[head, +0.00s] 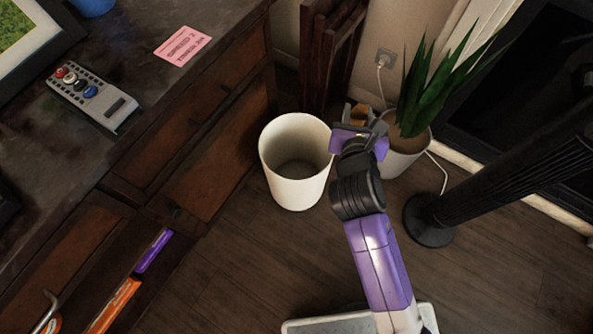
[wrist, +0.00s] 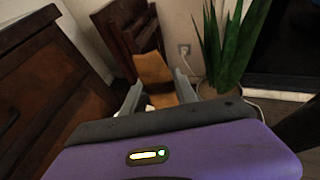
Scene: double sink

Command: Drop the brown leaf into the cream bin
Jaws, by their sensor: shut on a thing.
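The brown leaf (wrist: 155,75) is between the fingers of my gripper (wrist: 157,92) in the wrist view, standing up from them. In the head view a small part of the leaf (head: 360,112) shows beyond my gripper (head: 362,122). My gripper is shut on the leaf. The cream bin (head: 296,185) stands upright on the floor, open at the top, and its visible inside looks empty. My gripper is at the right of the bin's rim in the head view, between the bin and the potted plant. In the wrist view I cannot make out the bin clearly.
A potted plant (head: 408,140) stands right of my gripper, with a black floor stand (head: 432,218) nearer. An open drawer holds books.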

